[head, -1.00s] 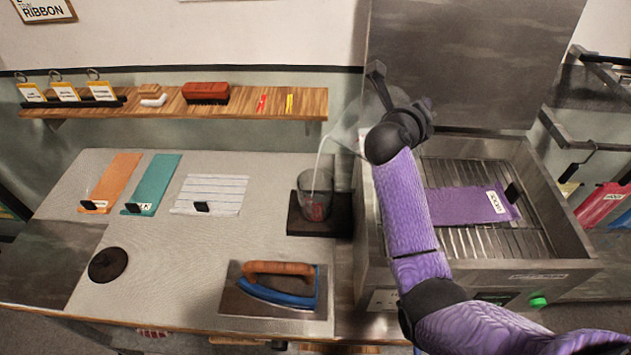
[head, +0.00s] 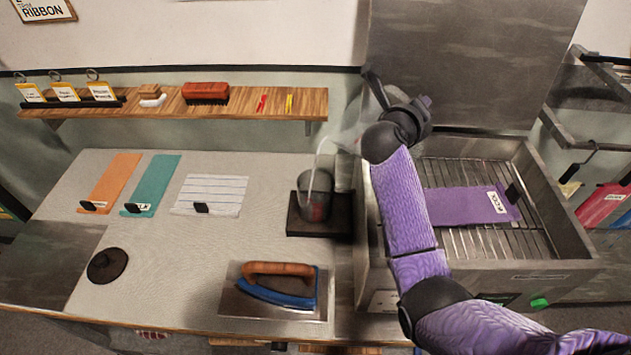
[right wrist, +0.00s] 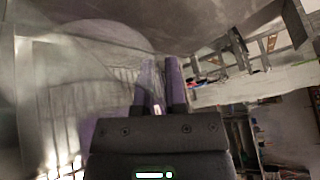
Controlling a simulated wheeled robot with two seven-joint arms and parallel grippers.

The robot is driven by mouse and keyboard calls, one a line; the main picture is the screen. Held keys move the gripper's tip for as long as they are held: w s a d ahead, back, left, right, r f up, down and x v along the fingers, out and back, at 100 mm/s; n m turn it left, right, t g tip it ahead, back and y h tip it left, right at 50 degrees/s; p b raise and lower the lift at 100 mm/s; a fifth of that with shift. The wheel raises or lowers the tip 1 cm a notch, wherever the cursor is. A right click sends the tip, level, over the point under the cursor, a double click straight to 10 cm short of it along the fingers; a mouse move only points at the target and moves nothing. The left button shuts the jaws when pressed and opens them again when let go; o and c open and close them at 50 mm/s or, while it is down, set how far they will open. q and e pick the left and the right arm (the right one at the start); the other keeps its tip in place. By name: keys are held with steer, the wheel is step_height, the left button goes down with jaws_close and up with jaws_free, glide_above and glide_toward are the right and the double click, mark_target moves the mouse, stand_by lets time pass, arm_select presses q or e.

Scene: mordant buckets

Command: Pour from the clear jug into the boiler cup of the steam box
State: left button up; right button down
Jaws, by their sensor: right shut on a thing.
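The clear jug (head: 346,138) is tilted to the left above the boiler cup, largely see-through and partly hidden behind my right gripper. My right gripper (head: 378,88) is shut on it; its fingers (right wrist: 160,85) also show in the right wrist view, with the jug's blurred clear wall (right wrist: 45,90) at left. A pale stream falls from the jug's lip into the boiler cup (head: 317,183). The cup is a grey see-through vessel with a red mark, upright on a dark square base (head: 305,229). The steam box (head: 480,272) stands open at right. My left gripper is out of view.
A purple cloth (head: 460,205) lies on the steam box's rack. An iron (head: 275,285) on a plate and a black round disc (head: 107,265) are on the table. Orange, teal and white striped cloths lie at back left. A wooden shelf (head: 230,103) runs along the wall.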

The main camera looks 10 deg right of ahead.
steer(key=shift+w+a+r+n+h+b, duration=0.4)
steer(key=shift+a+n+h+b, duration=0.1)
steer(key=shift+a+n+b, duration=0.2)
stand_by(4.1)
steer(key=d+m+p, duration=0.1)
steer(key=s+m+y+p, duration=0.1)
steer(key=p, duration=0.1)
steer(key=d+m+p, duration=0.1)
steer(key=p, duration=0.1)
steer(key=shift+s+d+r+y, duration=0.15)
steer(key=shift+d+r+y, duration=0.15)
steer(key=shift+s+d+f+b, duration=0.1)
steer(key=shift+f+b, duration=0.25)
steer(key=shift+f, duration=0.15)
steer(key=shift+r, duration=0.1)
steer(key=s+d+f+m+t+y+p, duration=0.1)
steer(key=s+d+f+m+y+p, duration=0.25)
steer(key=d+f+m+p, duration=0.3)
steer(key=shift+y, duration=0.45)
steer(key=r+p, duration=0.1)
steer(key=p, duration=0.1)
steer(key=r+p, duration=0.2)
steer(key=a+r+p, duration=0.1)
steer(key=r, duration=0.1)
steer(key=shift+w+p, duration=0.35)
steer(key=shift+p, duration=0.05)
